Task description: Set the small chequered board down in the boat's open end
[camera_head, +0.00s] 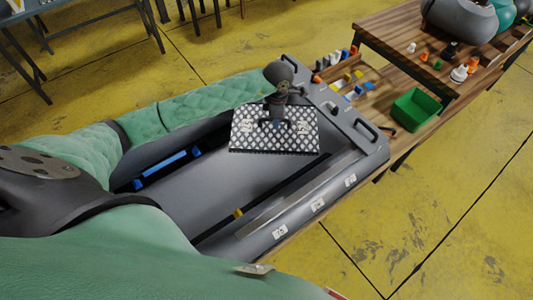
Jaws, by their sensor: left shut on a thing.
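The small chequered board (247,137) is black and white and hangs under my left gripper (277,122). The gripper is shut on a handle-like part at the board's middle, and its fingertips are partly hard to make out. The grey boat (322,205) lies on a wooden table, with white number tags along its near side. The board is over the boat's inside, close to its end at the right. I cannot tell whether the board touches the boat floor. My right gripper is not in view.
A green bin (414,109) and a tray of coloured small parts (352,82) stand beyond the boat's end. A second wooden table (400,32) holds bottles and caps. A blue bar (165,170) lies inside the boat. The yellow floor is clear at lower right.

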